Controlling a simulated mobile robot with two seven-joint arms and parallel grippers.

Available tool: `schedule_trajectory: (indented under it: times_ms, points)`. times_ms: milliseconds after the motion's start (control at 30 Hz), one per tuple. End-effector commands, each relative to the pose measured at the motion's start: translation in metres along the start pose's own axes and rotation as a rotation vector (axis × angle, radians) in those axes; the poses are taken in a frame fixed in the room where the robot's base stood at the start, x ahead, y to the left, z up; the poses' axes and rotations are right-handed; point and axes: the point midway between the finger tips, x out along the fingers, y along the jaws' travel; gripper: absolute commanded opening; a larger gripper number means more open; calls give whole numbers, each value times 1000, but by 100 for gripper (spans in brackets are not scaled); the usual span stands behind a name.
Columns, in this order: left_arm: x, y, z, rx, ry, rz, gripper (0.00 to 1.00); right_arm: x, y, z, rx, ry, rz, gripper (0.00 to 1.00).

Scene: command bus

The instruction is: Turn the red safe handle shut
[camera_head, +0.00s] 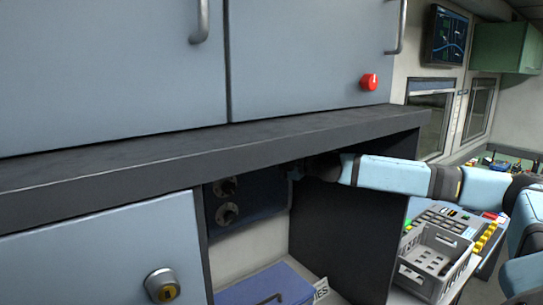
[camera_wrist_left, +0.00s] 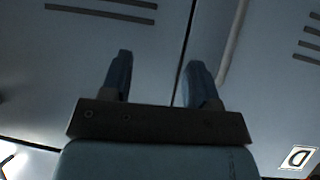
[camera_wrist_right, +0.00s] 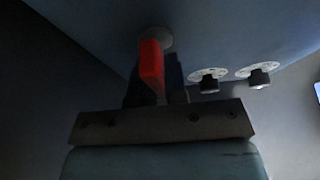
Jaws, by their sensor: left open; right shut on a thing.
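The safe (camera_head: 258,207) is a dark blue box with two dials, set in the open recess under the dark ledge. Its front also shows in the right wrist view (camera_wrist_right: 240,40). The red handle (camera_wrist_right: 151,62) sticks out from it beside the dials, hidden in the head view. My right gripper (camera_wrist_right: 154,78) is shut on the handle, with a finger on each side. In the head view my right arm comes in from the right and its gripper end is mostly in shadow. My left gripper (camera_wrist_left: 160,75) is open and empty, facing grey-blue panels; it is outside the head view.
The dark ledge (camera_head: 150,158) runs above the recess, close over my right arm. A red knob (camera_head: 369,82) sits on the upper cabinet. A blue case (camera_head: 262,287) lies below the safe. A grey crate (camera_head: 433,262) and a button console (camera_head: 445,220) stand right.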

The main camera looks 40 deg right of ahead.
Motion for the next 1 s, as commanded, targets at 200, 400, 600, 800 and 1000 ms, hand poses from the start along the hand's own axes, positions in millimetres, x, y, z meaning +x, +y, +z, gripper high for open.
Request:
schedule_trajectory:
  times_ms: [200,400,600,800,1000]
  points:
    - [0,0,0,0,0,1,55,0,0,0,-2,0,0,39]
    - [0,0,0,0,0,1,55,0,0,0,-1,0,0,39]
    - [7,1,10,6,0,3,55,-10,-4,1,-2,-2,0,39]
    - [21,2,28,35,13,18,55,-39,-9,1,-5,-3,-1,39]
    - [40,3,54,40,6,30,55,-71,-8,1,-7,-3,1,39]
